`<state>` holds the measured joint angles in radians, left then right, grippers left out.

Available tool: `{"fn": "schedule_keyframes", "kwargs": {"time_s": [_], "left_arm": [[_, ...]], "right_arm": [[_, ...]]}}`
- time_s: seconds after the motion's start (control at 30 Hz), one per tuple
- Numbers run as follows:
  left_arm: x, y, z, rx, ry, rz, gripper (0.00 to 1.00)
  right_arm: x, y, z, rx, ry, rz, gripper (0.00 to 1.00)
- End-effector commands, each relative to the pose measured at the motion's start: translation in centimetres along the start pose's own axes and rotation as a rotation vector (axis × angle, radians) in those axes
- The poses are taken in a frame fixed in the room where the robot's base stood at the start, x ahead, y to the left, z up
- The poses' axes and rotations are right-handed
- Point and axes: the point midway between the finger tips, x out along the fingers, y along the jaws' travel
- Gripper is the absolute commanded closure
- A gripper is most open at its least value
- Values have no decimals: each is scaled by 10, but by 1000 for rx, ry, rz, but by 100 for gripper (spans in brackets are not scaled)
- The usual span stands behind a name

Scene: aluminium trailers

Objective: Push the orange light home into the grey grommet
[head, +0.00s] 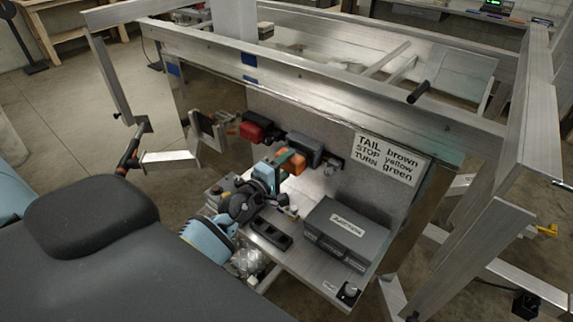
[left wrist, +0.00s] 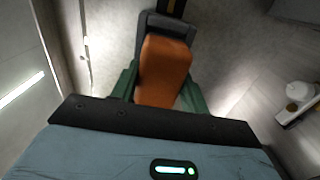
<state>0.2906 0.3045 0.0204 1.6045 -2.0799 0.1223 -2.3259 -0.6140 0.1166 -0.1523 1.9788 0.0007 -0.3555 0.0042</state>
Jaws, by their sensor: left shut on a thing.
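The orange light (head: 291,160) is between the green fingers of my left gripper (head: 278,180), which is shut on it. In the left wrist view the orange light (left wrist: 165,72) fills the space between the fingertips (left wrist: 160,92). The grey grommet (head: 305,148) is on the upright panel just beyond the light, and it shows in the left wrist view (left wrist: 168,24) too. The light's far end overlaps the grommet's opening in both views. How deep it sits inside is hidden. My right gripper is not in view.
A red light (head: 258,128) sits on the panel to the left. A wiring sign (head: 390,160) is to the right. A grey case (head: 346,232) and a black tray (head: 270,233) lie on the metal shelf (head: 300,262). Aluminium rails (head: 330,78) run above.

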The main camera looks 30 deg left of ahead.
Motion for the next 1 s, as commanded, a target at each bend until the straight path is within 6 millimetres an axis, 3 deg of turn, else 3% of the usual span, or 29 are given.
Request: {"fn": "schedule_keyframes", "kwargs": {"time_s": [1.0], "left_arm": [[0,2,0,1,1,2,81]], "right_arm": [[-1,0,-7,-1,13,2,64]]}}
